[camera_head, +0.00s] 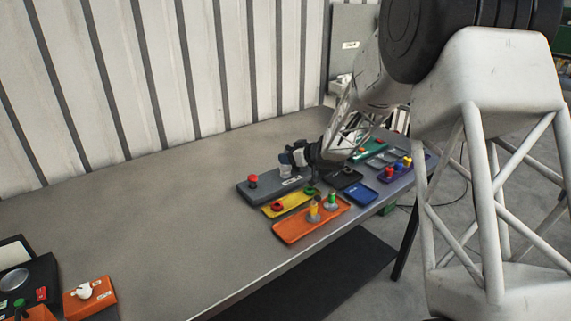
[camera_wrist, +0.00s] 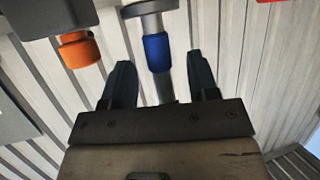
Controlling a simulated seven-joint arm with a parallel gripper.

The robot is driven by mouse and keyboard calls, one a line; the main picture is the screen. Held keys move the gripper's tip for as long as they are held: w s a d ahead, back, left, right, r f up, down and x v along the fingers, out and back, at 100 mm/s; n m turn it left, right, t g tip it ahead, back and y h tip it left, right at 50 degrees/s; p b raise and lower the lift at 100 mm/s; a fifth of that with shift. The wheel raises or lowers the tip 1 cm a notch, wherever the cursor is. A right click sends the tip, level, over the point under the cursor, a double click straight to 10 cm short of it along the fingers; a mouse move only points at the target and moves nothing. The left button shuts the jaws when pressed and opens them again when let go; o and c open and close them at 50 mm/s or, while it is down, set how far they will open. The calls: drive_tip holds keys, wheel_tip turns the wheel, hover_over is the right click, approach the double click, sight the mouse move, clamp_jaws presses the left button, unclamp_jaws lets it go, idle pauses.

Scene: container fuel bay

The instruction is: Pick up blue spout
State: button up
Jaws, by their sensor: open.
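The blue spout (camera_wrist: 156,52) shows in the wrist view as a blue band on a grey stem, with a wide grey disc at its top edge. My gripper (camera_wrist: 159,66) is open, with one dark finger on each side of the stem and clear gaps to both. The blue part lies near the level of the fingertips. In the head view my gripper (camera_head: 299,160) is low over the grey tray (camera_head: 262,190) on the table. The blue spout cannot be told apart there beside the gripper.
An orange cylinder (camera_wrist: 78,50) is left of the fingers in the wrist view. A red knob (camera_head: 253,181), a yellow tray (camera_head: 286,204), an orange tray (camera_head: 292,231) and a blue tray (camera_head: 360,194) are near my gripper. The table's middle left (camera_head: 150,205) is clear.

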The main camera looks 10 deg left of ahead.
drive_tip(key=shift+x, duration=1)
drive_tip(key=shift+c, duration=0.4)
clamp_jaws()
